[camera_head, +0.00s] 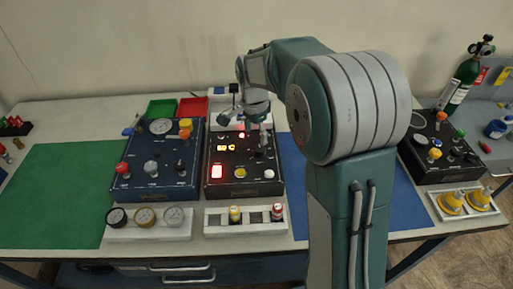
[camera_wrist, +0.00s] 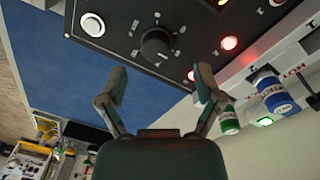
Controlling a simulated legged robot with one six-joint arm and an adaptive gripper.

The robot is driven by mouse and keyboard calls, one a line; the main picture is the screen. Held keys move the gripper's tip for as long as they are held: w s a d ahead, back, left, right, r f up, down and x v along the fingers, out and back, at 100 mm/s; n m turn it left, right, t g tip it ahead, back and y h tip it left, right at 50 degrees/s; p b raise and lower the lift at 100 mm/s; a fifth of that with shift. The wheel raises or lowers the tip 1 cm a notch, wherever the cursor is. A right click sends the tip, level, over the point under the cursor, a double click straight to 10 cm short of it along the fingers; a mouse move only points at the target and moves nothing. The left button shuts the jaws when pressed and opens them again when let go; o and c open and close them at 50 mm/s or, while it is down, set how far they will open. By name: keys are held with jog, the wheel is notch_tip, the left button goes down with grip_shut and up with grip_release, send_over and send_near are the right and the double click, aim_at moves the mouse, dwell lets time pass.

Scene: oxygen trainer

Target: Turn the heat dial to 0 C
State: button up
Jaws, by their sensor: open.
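The heat dial (camera_wrist: 155,43) is a round black knob on a dark panel. In the wrist view it sits just beyond my gripper (camera_wrist: 160,82), between the two fingers and apart from them. My gripper is open and empty. Pale marks ring the dial, but its setting is too small to read. In the head view my gripper (camera_head: 261,128) hangs over the back right of the dark control box (camera_head: 213,186), and the fingers partly cover the dial there. The box has a glowing display (camera_head: 226,148), whose digits I cannot read for certain.
A white button (camera_wrist: 92,25) and a lit red lamp (camera_wrist: 229,43) flank the dial. A blue-dark box (camera_head: 150,182) with gauge and knobs stands to the left. A white rack (camera_head: 248,224) with small bottles lies in front. The green mat (camera_head: 58,195) is clear.

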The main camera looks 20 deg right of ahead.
aim_at(259, 148)
jog(key=f, duration=0.2)
jog(key=d+f, duration=0.1)
jog(key=f, duration=0.2)
jog(key=shift+s+d+f, duration=0.15)
jog(key=shift+d+f, duration=0.1)
jog(key=shift+f, duration=0.1)
jog(key=shift+a, duration=0.45)
jog(key=c, duration=0.9)
jog(key=shift+d, duration=0.2)
jog(key=shift+c, duration=1.3)
